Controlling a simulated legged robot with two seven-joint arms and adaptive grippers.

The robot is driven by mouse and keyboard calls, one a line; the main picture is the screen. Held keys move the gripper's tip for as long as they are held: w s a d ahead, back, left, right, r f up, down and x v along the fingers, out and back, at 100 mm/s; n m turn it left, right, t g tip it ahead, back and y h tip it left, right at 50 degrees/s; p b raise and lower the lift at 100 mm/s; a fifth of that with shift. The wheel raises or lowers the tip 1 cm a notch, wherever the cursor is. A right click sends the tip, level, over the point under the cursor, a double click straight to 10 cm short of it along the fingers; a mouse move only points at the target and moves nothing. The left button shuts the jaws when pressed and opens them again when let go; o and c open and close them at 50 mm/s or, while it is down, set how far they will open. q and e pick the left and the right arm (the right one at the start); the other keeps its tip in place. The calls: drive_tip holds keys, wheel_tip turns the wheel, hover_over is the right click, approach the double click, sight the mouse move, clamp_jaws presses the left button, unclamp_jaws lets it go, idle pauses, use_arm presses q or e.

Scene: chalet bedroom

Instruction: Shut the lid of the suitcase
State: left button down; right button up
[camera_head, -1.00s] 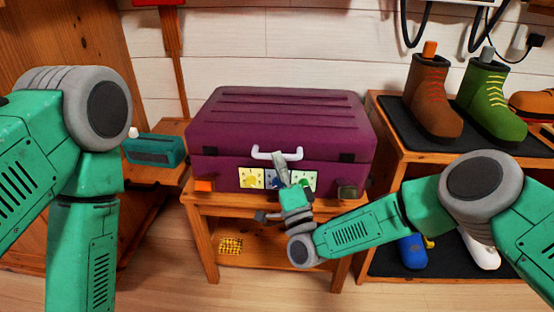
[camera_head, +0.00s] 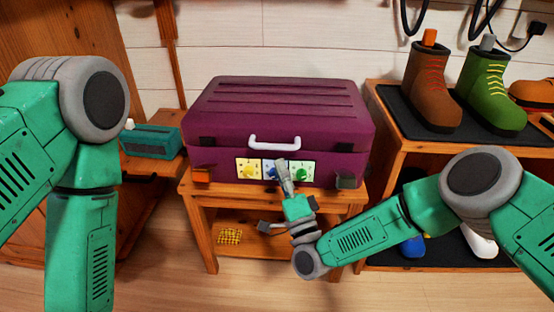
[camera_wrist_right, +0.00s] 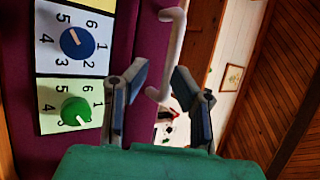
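The purple suitcase (camera_head: 225,137) stands on a small wooden table, and its lid (camera_head: 290,93) looks down on the body. A white handle (camera_head: 275,146) is on the front, above three number panels with a yellow dial (camera_head: 247,170), a blue dial (camera_wrist_right: 77,42) and a green dial (camera_wrist_right: 76,111). My right gripper (camera_head: 281,164) is in front of the panels, just below the handle. In the right wrist view its fingers (camera_wrist_right: 160,72) are apart and empty, with the handle beyond them. My left arm shows at the left, but its gripper is out of view.
The wooden table (camera_head: 195,192) has a lower shelf with a yellow item (camera_head: 229,237). A teal box (camera_head: 150,141) sits on a side surface at left. A shoe rack (camera_head: 393,148) with boots stands at right, near my right arm.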

drive_tip(key=v, duration=0.9)
drive_tip(key=s+d+f+n+g+h, duration=0.2)
drive_tip(key=s+d+f+n+g, duration=0.2)
drive_tip(key=s+f+g, duration=0.3)
drive_tip(key=s+d+f+n+g+h, duration=0.2)
drive_tip(key=s+d+f+n+g, duration=0.3)
drive_tip(key=f, duration=0.5)
drive_tip(key=s+d+f+n+g+h, duration=0.2)
drive_tip(key=s+d+g+h, duration=0.3)
drive_tip(key=s+d, duration=0.65)
drive_tip(key=s+d+r+g+h, duration=0.2)
drive_tip(key=s+d+g, duration=0.2)
drive_tip(key=s+d, duration=0.4)
wheel_tip(320, 180, up, 18)
drive_tip(key=p, duration=1.8)
drive_tip(key=shift+a+y, duration=0.3)
drive_tip(key=shift+a, duration=0.05)
